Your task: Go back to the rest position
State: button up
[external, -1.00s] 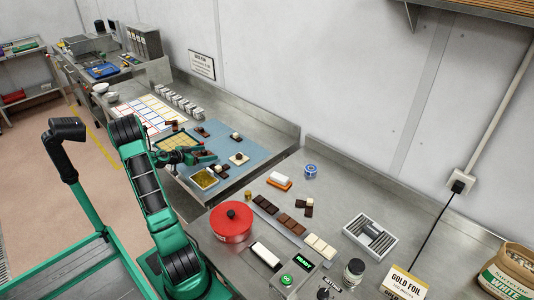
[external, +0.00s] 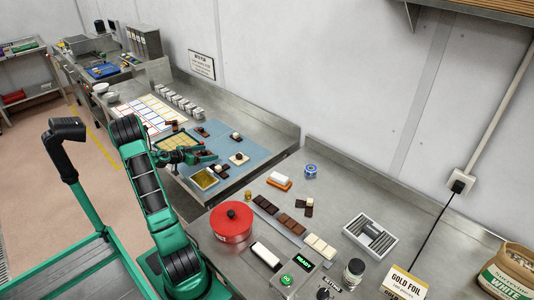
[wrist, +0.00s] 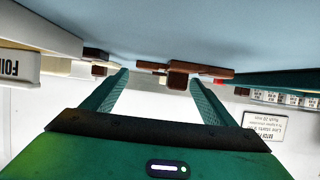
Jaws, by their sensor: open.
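My gripper (external: 212,158) is at the end of my green and black arm, over the near left part of the blue mat (external: 258,157). In the wrist view its two green fingers (wrist: 160,88) stand apart with nothing held between them. Beyond the fingertips, brown pieces (wrist: 186,76) show against the pale blue surface, and the view looks upside down. Whether the fingers touch anything on the mat cannot be told.
A gold-coloured tray (external: 204,179) lies just below my gripper. Chocolate pieces with light tops stand on the mat. A red round pot (external: 231,222), chocolate bars (external: 292,224) and a grey grated tray (external: 370,234) stand on the nearer bench. A wall rises behind.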

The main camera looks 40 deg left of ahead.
jog(key=v, duration=1.1)
jog(key=shift+s, duration=0.45)
jog(key=x, duration=1.2)
jog(key=shift+w+r, duration=0.1)
jog(key=shift+r, duration=0.05)
jog(key=r, duration=0.4)
jog(key=shift+s+a+r, duration=0.15)
jog(key=shift+s+r, duration=0.05)
jog(key=shift+s, duration=0.05)
jog(key=s+a+r, duration=0.5)
jog(key=s+r, duration=0.1)
jog(key=s, duration=0.4)
jog(key=shift+n+y, duration=0.4)
jog(key=shift+y, duration=0.1)
jog(key=w+d+f, duration=0.1)
jog(key=w+d, duration=0.4)
jog(key=w, duration=0.3)
jog(key=w+d+f, duration=0.2)
jog(key=w+d, duration=0.4)
jog(key=w, duration=0.3)
jog(key=w+d+f, duration=0.2)
jog(key=w+d, duration=0.4)
jog(key=w, duration=0.3)
jog(key=shift+w+d, duration=0.1)
jog(key=shift+w, duration=0.1)
jog(key=shift+w+d+f, duration=0.1)
jog(key=shift+w+d, duration=0.25)
jog(key=shift+d, duration=0.1)
